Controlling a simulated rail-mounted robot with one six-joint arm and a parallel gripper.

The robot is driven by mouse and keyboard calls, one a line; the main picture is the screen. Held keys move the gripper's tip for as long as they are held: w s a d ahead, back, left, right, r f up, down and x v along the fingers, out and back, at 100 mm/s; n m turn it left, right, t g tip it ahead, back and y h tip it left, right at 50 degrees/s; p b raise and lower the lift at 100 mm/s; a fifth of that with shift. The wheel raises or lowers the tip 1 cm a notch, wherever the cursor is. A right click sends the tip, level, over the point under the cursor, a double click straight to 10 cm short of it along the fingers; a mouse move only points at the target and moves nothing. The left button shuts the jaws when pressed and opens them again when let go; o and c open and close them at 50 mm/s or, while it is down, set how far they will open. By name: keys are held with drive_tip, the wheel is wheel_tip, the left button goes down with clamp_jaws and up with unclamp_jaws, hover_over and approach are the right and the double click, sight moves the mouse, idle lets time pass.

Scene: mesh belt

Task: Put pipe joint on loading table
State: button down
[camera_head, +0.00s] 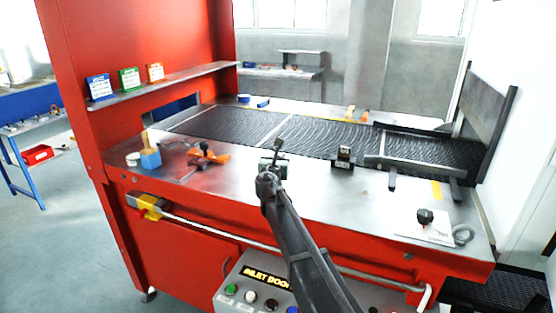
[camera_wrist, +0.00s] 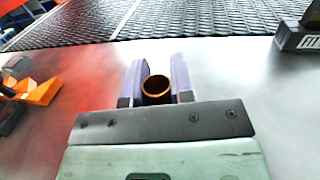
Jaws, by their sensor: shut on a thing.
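My gripper (camera_head: 273,163) is over the bare metal loading table (camera_head: 312,188), near its middle, close to the front edge of the mesh belt. The gripper body hides the lower part of the joint. In the head view I cannot make out the joint clearly behind the gripper. Whether the joint touches the table or hangs just above it, I cannot tell.
The black mesh belt (camera_head: 225,127) runs behind the table. An orange clamp (camera_head: 207,158) and a blue holder (camera_head: 150,158) stand to the left. A dark block (camera_head: 343,158) stands to the right. A white sheet with a black knob (camera_head: 425,217) lies at the far right. Bare metal lies between.

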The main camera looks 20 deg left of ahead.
drive_tip(key=shift+f+b, duration=0.55)
drive_tip(key=shift+f, duration=0.05)
idle(0.3)
drive_tip(key=c, duration=0.9)
unclamp_jaws()
drive_tip(key=s, duration=0.3)
drive_tip(key=s+d, duration=0.1)
drive_tip(key=s, duration=0.6)
drive_tip(key=shift+s+d, duration=0.35)
drive_tip(key=shift+d, duration=0.05)
